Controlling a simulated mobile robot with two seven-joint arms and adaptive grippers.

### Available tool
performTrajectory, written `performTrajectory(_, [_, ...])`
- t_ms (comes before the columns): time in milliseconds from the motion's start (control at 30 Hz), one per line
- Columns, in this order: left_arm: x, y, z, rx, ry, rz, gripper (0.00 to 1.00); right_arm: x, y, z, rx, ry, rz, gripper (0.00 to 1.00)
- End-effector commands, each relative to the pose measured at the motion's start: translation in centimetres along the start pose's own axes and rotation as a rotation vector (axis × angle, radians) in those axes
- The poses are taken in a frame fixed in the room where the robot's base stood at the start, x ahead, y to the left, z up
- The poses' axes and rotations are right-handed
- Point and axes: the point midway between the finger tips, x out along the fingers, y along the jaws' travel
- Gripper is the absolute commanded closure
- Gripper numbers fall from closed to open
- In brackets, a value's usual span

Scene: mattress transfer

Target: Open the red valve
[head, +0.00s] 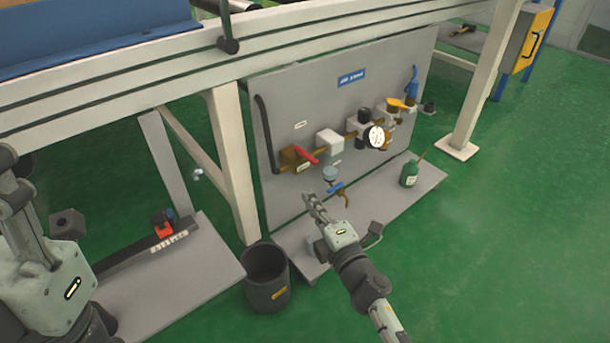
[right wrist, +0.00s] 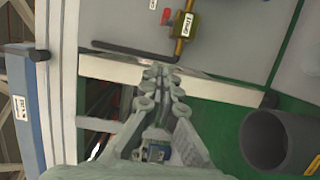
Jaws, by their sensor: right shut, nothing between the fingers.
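The red valve's lever (head: 305,155) sits on a brass body on the grey upright panel. It slants down to the right in the head view. The lever also shows at the top of the right wrist view (right wrist: 166,16), beside its brass body (right wrist: 183,24). My right gripper (head: 310,198) is shut and empty. It is in front of and below the valve, apart from it. In the right wrist view its closed fingers (right wrist: 160,72) point up toward the panel. Part of my left arm shows at the left edge of the head view, but I cannot see its fingers.
A blue-handled valve (head: 340,189) hangs near my right gripper. A gauge (head: 376,136) and a yellow lever (head: 397,103) are farther right. A black bin (head: 267,279) stands on the floor, a green bottle (head: 410,174) on the panel's base. A table leg (head: 232,160) stands left of the panel.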

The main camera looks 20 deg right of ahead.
Motion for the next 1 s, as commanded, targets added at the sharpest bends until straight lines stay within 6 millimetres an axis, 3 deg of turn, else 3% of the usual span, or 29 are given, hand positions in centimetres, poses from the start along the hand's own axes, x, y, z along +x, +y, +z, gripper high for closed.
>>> performTrajectory(467, [-0.2,0.0,-0.2,-0.002,-0.001,0.000,0.60,9.6,0.3,-0.1,0.002,0.004,0.006,1.00])
performTrajectory(700, [0.3,0.1,-0.4,0.000,0.013,0.008,0.60,10.0,0.2,3.1,0.002,0.003,0.004,1.00])
performTrajectory(1000, [0.4,0.1,-0.3,0.001,0.015,0.010,0.60,10.2,0.3,3.8,0.004,0.004,0.005,1.00])
